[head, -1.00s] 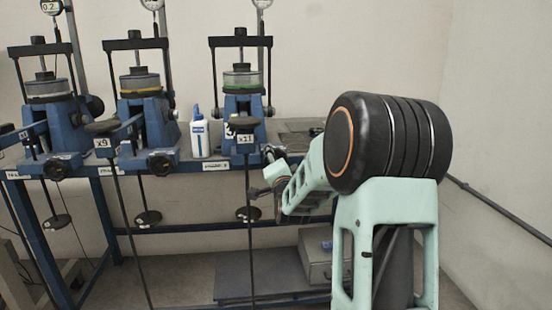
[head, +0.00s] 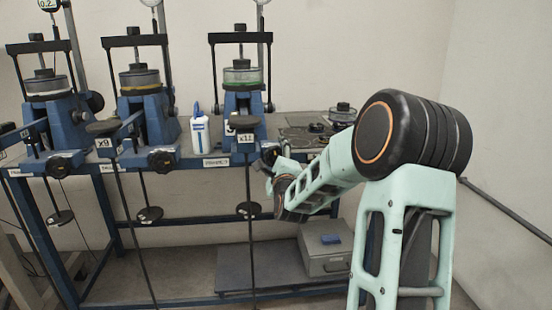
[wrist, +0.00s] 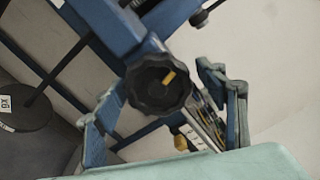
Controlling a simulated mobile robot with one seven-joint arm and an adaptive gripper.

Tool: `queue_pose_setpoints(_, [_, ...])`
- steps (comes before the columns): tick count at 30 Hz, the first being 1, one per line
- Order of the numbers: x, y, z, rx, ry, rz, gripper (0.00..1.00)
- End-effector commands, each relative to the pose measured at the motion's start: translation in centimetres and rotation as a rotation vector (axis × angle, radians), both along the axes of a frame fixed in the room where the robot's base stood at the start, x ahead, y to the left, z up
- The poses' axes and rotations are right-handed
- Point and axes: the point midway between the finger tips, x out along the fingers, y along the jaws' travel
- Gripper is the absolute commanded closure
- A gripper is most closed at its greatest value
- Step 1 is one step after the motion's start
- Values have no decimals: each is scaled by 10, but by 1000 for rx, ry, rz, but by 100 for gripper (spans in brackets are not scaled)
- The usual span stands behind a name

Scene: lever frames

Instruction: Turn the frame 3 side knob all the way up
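Frame 3 (head: 241,103) is the blue stand at the right end of the row, with a green-ringed clear cup and a black crossbar. Its black round side knob (head: 270,152) shows small in the head view, partly hidden by my gripper (head: 272,170).
Two similar blue frames (head: 140,105) stand to the left. A white bottle (head: 200,135) stands beside frame 3. Dark lever discs with hanging rods (head: 243,123) reach out in front. A grey case (head: 325,258) sits on the low shelf. The wall at right is bare.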

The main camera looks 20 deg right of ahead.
Motion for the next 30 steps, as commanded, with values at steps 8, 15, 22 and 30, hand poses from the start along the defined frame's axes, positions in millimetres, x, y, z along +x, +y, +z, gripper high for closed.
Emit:
queue_pose_setpoints(8, [-8,3,-1,-2,3,2,35])
queue_pose_setpoints(15, [-36,11,-2,-3,5,2,35])
queue_pose_setpoints(22, [-57,17,-2,-2,4,2,35])
queue_pose_setpoints(30, [-58,18,-2,-1,5,2,35])
